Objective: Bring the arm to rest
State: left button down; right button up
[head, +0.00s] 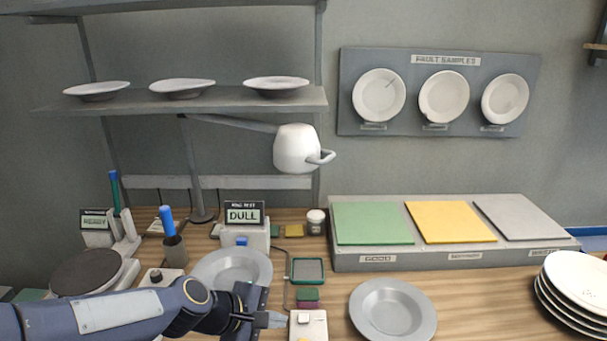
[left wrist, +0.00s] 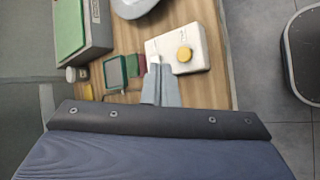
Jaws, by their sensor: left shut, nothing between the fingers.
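My left gripper (head: 272,320) reaches in from the lower left in the head view, its fingers shut and empty. In the left wrist view its closed fingers (left wrist: 160,85) point at a white box with a yellow button (left wrist: 185,54). That white box (head: 308,326) also stands just right of the fingertips in the head view. Whether the fingers touch it I cannot tell. A grey plate (head: 235,270) lies behind my left arm, which hides its front part. My right gripper is in neither view.
Another grey plate (head: 392,310) lies right of the white box. A raised stand holds a green pad (head: 373,223), a yellow pad (head: 450,222) and a grey pad (head: 520,217). White plates (head: 580,285) are stacked at right. A display reading DULL (head: 244,215) stands behind the first plate.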

pick_arm(q)
jog(key=s+a+m+y, duration=0.2)
jog(key=s+a+m, duration=0.3)
jog(key=s, duration=0.5)
jog(key=s+a+r+m+y, duration=0.1)
jog(key=s+a+m, duration=0.5)
jog(key=s+a, duration=0.4)
jog(key=shift+y, duration=0.4)
